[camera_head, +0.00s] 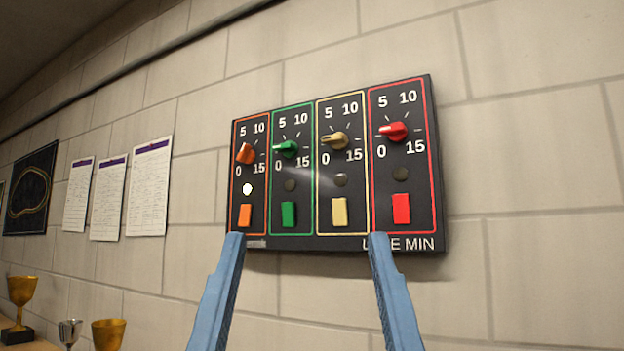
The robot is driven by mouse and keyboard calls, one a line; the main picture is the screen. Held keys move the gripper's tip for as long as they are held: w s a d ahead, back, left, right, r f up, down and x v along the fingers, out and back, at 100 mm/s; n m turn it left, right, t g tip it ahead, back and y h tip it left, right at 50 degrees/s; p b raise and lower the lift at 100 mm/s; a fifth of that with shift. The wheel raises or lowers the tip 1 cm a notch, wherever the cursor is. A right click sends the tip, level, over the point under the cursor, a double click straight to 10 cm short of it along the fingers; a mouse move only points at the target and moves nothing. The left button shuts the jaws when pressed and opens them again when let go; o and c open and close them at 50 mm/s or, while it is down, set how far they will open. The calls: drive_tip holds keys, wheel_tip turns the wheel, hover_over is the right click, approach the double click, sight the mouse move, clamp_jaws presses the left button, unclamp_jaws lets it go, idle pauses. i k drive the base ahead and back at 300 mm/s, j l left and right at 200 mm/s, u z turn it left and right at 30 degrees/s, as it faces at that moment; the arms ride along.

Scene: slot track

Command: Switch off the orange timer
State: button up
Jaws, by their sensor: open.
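A black timer panel (336,243) hangs on the wall, with orange, green, yellow and red sections. The orange timer is the leftmost section. Its orange knob (245,154) is turned off the vertical, on a dial marked 0, 5, 10 and 15. Below it a round lamp (247,189) shows bright white, and under that is an orange rectangular switch (245,215). My gripper (307,238) has its two blue fingers wide apart in front of the panel's lower part, empty. The left finger's tip is just below the orange switch. I cannot tell the gap to the panel.
The green knob (286,149), yellow knob (336,140) and red knob (393,131) sit to the right, with dark lamps below them. Paper sheets (149,187) hang on the left wall. Trophies (108,334) stand on a ledge at lower left. The wall right of the panel is clear.

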sight(244, 213)
drive_tip(key=i+j, duration=0.2)
drive_tip(key=j, duration=0.15)
drive_tip(key=i+j, duration=0.15)
drive_tip(key=j, duration=0.2)
drive_tip(key=i+j+u, duration=0.1)
drive_tip(key=j, duration=0.25)
drive_tip(key=i+j, duration=0.25)
drive_tip(key=j+u, duration=0.05)
drive_tip(key=j, duration=0.05)
